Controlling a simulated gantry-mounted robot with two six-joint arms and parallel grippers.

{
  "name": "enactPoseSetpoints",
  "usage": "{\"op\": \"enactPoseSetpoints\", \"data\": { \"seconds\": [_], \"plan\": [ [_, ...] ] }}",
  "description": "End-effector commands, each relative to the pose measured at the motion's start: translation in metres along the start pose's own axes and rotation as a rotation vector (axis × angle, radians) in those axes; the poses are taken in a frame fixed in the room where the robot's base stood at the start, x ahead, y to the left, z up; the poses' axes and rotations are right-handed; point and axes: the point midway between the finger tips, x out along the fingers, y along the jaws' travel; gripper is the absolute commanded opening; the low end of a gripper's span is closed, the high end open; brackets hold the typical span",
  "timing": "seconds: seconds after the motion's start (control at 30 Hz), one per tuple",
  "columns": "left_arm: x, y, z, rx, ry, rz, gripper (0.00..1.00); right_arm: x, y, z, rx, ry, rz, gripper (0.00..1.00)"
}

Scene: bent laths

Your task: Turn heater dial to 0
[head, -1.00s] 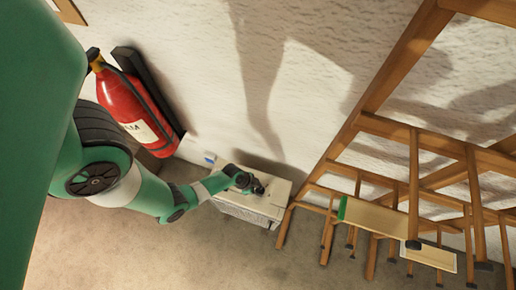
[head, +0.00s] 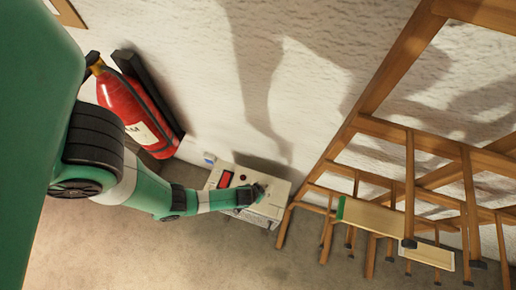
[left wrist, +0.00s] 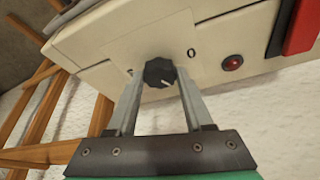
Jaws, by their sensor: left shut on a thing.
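The heater (head: 270,207) is a cream box on the floor against the wall. Its dial (left wrist: 159,73) is a small black knob with a white pointer line, on the panel in the left wrist view. My left gripper (left wrist: 158,82) is shut on the dial, one finger on each side. In the head view the left gripper (head: 254,193) is at the heater top and hides the dial. My right gripper is in neither view.
A red button (left wrist: 232,62) and a red switch (left wrist: 303,25) sit on the heater panel beside the dial. A red fire extinguisher (head: 130,105) hangs on the wall at left. Wooden trestles (head: 412,180) stand close to the heater's right side. The floor in front is clear.

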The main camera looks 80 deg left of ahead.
Motion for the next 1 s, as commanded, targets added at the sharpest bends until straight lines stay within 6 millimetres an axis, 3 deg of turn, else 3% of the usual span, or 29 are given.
{"op": "enactPoseSetpoints", "data": {
  "seconds": [0.23, 1.0],
  "plan": [
    [0.001, 0.003, 0.000, -0.216, -0.001, -0.089, 0.00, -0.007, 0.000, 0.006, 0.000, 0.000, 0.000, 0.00],
    [0.003, 0.008, -0.003, -0.860, -0.005, -0.356, 0.00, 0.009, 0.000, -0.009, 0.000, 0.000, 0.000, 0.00]
  ]
}}
